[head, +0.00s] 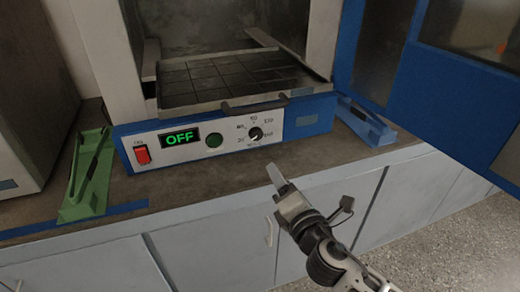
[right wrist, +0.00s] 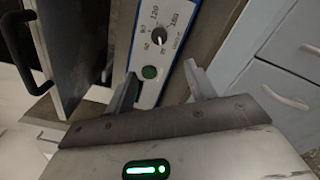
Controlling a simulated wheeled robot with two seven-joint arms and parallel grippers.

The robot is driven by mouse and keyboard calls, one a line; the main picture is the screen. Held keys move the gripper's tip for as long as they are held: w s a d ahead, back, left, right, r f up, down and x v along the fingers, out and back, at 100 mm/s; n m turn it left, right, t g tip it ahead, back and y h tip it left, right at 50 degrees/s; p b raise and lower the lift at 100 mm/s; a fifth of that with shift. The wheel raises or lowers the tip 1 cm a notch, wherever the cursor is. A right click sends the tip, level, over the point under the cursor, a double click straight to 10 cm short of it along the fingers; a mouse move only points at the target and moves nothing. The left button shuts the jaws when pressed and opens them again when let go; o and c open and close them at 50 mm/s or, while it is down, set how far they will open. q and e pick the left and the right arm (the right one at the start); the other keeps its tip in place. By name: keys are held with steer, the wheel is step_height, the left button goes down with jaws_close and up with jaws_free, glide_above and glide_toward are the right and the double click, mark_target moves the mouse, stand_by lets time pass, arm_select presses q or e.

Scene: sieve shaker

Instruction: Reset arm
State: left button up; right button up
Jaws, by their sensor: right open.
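My right gripper (head: 278,178) is in front of the counter edge, below and apart from the machine's control panel (head: 222,142). In the right wrist view my right gripper (right wrist: 162,72) has its two fingers spread with nothing held between them, and the panel shows beyond the fingertips. The blue and white machine (head: 325,112) has its chamber open, and its display (head: 180,138) reads OFF in green. A red switch (head: 142,155), a dark green round button (head: 214,140) and a black dial (head: 256,134) are on the panel. My left gripper is not in view.
A gridded dark tray (head: 205,82) with a front handle sticks out of the chamber. A green holder (head: 88,180) stands on the counter at left, a blue one (head: 366,124) at right. The blue door (head: 450,85) hangs open at right. The counter (head: 190,182) before the panel is clear.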

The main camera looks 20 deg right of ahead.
steer(key=shift+f, duration=0.1)
steer(key=s+a+f+m+g+y, duration=0.1)
steer(key=s+a+f+m+g, duration=0.1)
steer(key=s+f+m, duration=0.5)
steer(key=s+a+f+m+g+y, duration=0.1)
steer(key=s+f+m+g, duration=0.4)
steer(key=m, duration=1)
steer(key=s+a+f, duration=0.1)
steer(key=s+f, duration=0.1)
steer(key=s, duration=0.2)
steer(key=shift+s+a+m+y, duration=0.3)
steer(key=shift+s+a+y, duration=0.1)
